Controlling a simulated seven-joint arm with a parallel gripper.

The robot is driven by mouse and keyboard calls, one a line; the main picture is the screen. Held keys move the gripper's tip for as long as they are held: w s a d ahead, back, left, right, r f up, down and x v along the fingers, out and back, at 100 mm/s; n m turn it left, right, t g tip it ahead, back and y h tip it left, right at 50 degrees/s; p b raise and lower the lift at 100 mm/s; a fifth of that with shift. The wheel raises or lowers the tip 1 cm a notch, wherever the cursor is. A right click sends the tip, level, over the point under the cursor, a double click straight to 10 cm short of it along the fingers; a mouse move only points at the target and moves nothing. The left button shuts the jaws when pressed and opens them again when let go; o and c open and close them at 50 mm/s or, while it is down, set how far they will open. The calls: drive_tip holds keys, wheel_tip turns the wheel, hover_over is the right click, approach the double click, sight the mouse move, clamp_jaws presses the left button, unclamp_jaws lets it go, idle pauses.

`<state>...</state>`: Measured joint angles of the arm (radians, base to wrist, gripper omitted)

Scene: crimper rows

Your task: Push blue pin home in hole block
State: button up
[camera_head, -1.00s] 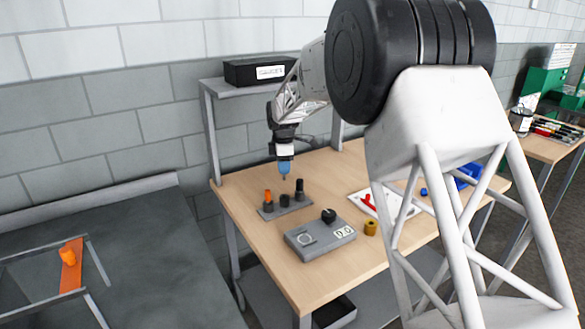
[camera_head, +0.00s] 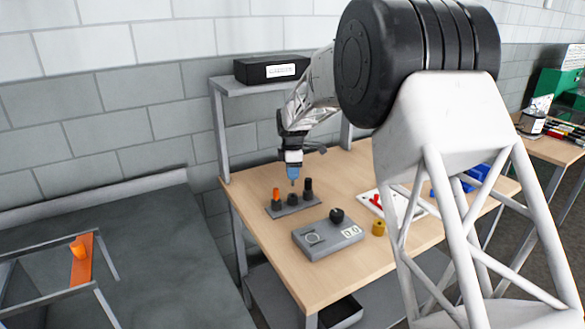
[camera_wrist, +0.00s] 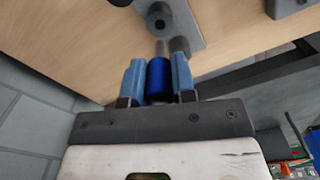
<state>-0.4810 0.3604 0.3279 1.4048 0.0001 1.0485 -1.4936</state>
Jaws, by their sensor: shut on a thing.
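My gripper (camera_head: 293,172) has light-blue fingers and points down over the hole block. It is shut on the blue pin (camera_wrist: 158,82), whose grey tip points at the block in the wrist view. In the head view the fingers hide most of the pin, and its tip shows just above the middle dark collar. The grey hole block (camera_head: 273,210) lies on the table. An orange pin (camera_head: 276,194) stands at its left and a black pin (camera_head: 308,184) at its right. The block (camera_wrist: 188,28) also shows in the wrist view, with a dark round hole near the pin tip.
A grey box with a black knob (camera_head: 328,238) stands in front of the block. A yellow cylinder (camera_head: 378,228) and a white board with a red thing (camera_head: 405,205) lie to the right. A black box (camera_head: 270,69) sits on the shelf behind.

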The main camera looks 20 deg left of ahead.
drive_tip(key=shift+f, duration=1.5)
drive_tip(key=shift+f, duration=2.05)
idle(1.2)
drive_tip(key=o, duration=1)
drive_tip(key=shift+r, duration=3.9)
